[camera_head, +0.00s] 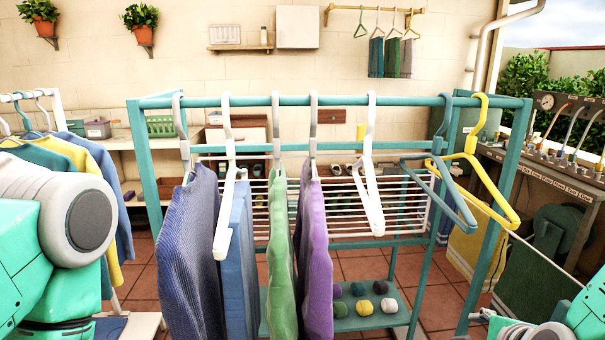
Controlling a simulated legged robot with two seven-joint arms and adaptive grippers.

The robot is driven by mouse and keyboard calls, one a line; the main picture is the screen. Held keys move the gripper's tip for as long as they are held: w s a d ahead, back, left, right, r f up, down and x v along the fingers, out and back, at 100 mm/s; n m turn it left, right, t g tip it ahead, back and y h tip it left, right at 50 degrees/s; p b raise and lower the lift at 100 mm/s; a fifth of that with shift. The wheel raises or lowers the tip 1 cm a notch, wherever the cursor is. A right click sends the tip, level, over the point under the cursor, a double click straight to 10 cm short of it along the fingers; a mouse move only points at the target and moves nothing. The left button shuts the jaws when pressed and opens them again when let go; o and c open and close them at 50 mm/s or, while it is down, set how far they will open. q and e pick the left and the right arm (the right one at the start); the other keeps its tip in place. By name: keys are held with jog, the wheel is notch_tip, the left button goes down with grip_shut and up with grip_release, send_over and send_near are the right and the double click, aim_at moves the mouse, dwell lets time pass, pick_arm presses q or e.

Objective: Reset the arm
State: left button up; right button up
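My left arm comes in from the left edge as a teal and grey link, and my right arm shows at the bottom right corner. Neither gripper's fingers are in the picture. In front of me stands a teal drying rack with a top bar (340,101). Garments in dark blue (188,260), blue (237,265), green (282,255) and purple (316,255) hang from it. A white hanger (368,175), a blue-grey hanger (450,195) and a yellow hanger (480,165) hang empty on its right half.
Another rack with clothes (85,160) stands at the left, close to my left arm. A grey bench with hoses and a gauge (560,165) runs along the right. The rack's low shelf (380,318) holds several balls. Potted plants (140,22) are on the wall.

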jog(key=s+a+f+n+g+b, duration=0.2)
jog(key=s+f+n+g+b, duration=0.3)
jog(key=s+f+n, duration=1.7)
jog(key=s+f+g, duration=0.4)
jog(key=shift+a+f+y, duration=0.15)
jog(key=shift+f+y, duration=0.15)
jog(key=shift+f, duration=0.1)
